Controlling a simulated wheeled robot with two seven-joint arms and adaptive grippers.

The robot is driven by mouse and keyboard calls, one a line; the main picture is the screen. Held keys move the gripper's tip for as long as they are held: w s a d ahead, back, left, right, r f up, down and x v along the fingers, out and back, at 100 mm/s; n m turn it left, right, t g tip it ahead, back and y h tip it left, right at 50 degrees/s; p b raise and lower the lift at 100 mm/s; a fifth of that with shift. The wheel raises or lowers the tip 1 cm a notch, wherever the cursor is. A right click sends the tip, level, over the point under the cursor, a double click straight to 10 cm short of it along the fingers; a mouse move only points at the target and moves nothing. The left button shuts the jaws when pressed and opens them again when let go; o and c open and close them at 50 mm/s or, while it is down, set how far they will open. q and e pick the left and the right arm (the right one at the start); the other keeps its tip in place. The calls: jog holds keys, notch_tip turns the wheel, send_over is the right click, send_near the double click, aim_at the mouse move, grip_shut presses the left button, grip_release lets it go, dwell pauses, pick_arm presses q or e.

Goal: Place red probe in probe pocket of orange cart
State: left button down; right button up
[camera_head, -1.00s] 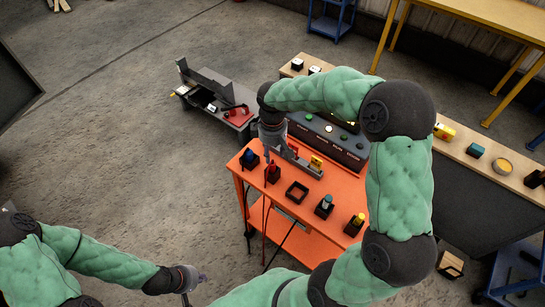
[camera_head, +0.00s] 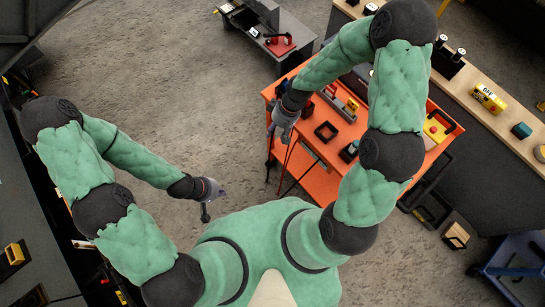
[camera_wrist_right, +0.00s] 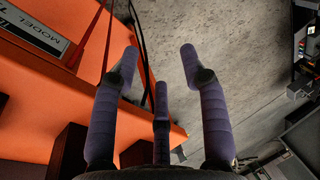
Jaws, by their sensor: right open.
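The orange cart (camera_head: 321,187) stands right of centre in the head view; its orange side also fills the left of the wrist view (camera_wrist_right: 60,110). An empty square black pocket (camera_head: 326,131) sits on its top. I cannot tell the red probe itself apart; my right arm covers that corner. Red cords (camera_head: 289,152) hang down the cart's near side and show in the wrist view (camera_wrist_right: 108,40). My right gripper (camera_head: 283,128) is at the cart's left edge, fingers spread and empty (camera_wrist_right: 160,75). My left gripper (camera_head: 205,213) is over the floor, away from the cart; its fingers are unclear.
A pocket with a teal-topped piece (camera_head: 349,151) stands on the cart near my right arm. A grey tray (camera_head: 338,103) lies farther back. A dark bench (camera_head: 292,30) with a red item is behind, a wooden counter (camera_head: 500,122) to the right. Floor between the grippers is clear.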

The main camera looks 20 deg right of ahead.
jog(key=s+a+f+m, duration=0.5)
jog(key=s+f, duration=0.5)
jog(key=s, duration=0.2)
jog(key=shift+s+a+f+y, duration=0.3)
jog(key=shift+a+f, duration=0.05)
jog(key=shift+a, duration=0.1)
